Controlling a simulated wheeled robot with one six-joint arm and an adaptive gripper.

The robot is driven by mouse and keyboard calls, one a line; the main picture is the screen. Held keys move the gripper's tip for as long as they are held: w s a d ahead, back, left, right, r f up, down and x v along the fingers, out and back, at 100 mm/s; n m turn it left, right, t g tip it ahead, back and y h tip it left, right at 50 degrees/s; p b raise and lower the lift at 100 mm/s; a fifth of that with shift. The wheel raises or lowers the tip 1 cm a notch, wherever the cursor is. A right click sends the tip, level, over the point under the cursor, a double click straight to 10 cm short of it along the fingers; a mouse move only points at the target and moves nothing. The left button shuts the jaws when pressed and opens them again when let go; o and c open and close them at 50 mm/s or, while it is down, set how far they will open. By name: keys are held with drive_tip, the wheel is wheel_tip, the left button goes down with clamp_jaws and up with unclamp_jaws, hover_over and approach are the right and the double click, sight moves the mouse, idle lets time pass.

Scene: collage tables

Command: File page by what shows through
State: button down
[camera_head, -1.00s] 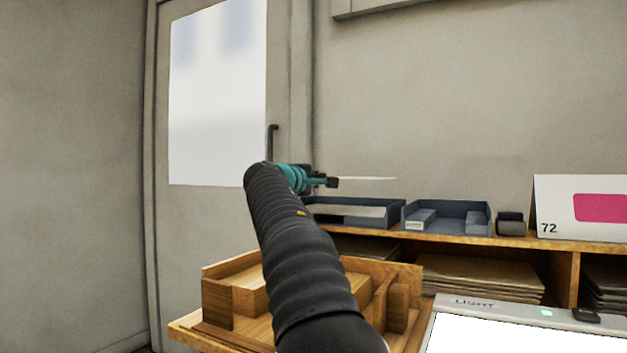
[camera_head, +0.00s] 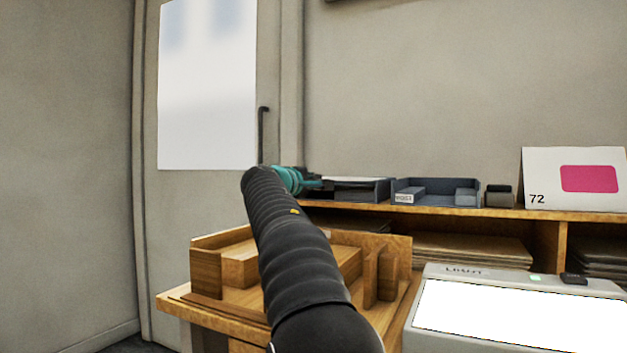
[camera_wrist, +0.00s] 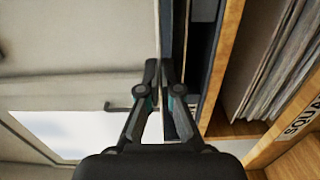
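My gripper (camera_head: 318,183) is at the left tray (camera_head: 382,190) on the shelf. In the wrist view its fingertips (camera_wrist: 163,70) are close together on a thin pale strip, which looks like the page (camera_wrist: 166,25) seen edge-on. The page lies at or just over the tray; I cannot tell whether it touches. What is on the page cannot be seen. A second blue-grey tray (camera_head: 465,188) has a small label too blurred to read. The light box (camera_head: 450,272) glows white at front right, with nothing on its panel.
A small dark block (camera_head: 498,196) and a white card (camera_head: 540,196) marked 72 with a pink rectangle stand on the shelf (camera_head: 510,211). Stacked sheets (camera_head: 470,248) fill the compartments below. A wooden holder (camera_head: 210,270) stands under my arm. The door (camera_head: 270,90) is behind.

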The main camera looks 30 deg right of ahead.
drive_tip(key=c, duration=1.2)
unclamp_jaws()
drive_tip(key=shift+c, duration=0.2)
drive_tip(key=shift+a, duration=0.1)
drive_tip(key=v, duration=1.2)
drive_tip(key=shift+c, duration=0.2)
